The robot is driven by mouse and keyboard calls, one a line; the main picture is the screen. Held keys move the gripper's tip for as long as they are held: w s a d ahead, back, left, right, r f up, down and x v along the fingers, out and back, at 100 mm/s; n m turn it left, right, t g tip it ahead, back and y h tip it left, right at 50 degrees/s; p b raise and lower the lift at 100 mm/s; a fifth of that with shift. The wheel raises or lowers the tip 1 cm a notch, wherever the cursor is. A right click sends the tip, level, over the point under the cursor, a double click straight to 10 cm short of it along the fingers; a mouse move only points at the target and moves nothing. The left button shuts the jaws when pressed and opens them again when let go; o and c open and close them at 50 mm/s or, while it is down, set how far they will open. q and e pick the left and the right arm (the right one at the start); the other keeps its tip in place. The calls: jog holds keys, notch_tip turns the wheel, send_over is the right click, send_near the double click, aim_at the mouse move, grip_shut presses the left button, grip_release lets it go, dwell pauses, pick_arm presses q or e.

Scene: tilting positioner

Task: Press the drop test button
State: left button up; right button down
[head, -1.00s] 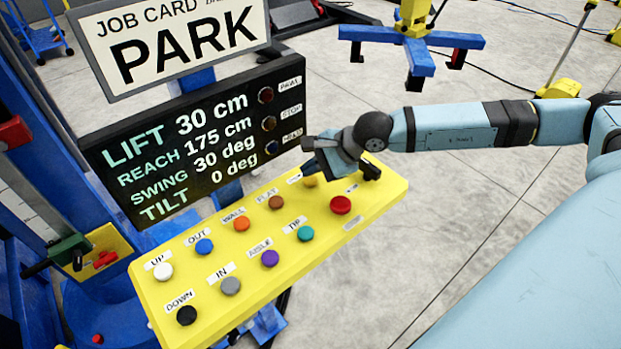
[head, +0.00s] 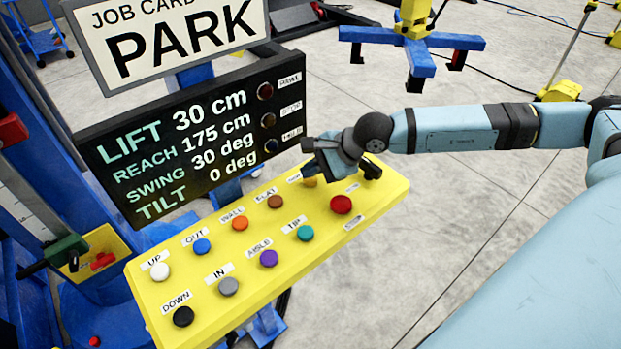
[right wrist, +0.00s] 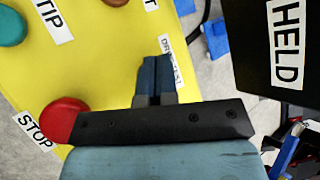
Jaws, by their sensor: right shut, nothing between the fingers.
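The yellow button panel (head: 262,290) slopes across the head view. At its far end an amber button (head: 310,182) shows only in part beside my right gripper (head: 309,170). The right gripper is shut and empty, its fingertips close over that end. In the right wrist view the shut fingers (right wrist: 153,72) cover part of a label starting "DR" (right wrist: 170,62), and the button by it is hidden. I cannot tell whether the tips touch it. My left gripper is not in view.
A red button (head: 341,204), labelled STOP in the wrist view, sits close to the gripper. Several other coloured buttons line the panel. A black display (head: 190,140) with lamps stands behind it, reading LIFT 30 cm, REACH 175 cm, SWING 30 deg, TILT 0 deg.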

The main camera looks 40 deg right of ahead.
aim_at(311, 181)
jog(key=shift+f+b, duration=0.5)
jog(key=shift+b, duration=0.15)
dwell(0.5)
jog(key=shift+r, duration=0.9)
jog(key=shift+r+p, duration=0.9)
jog(key=shift+r, duration=1.6)
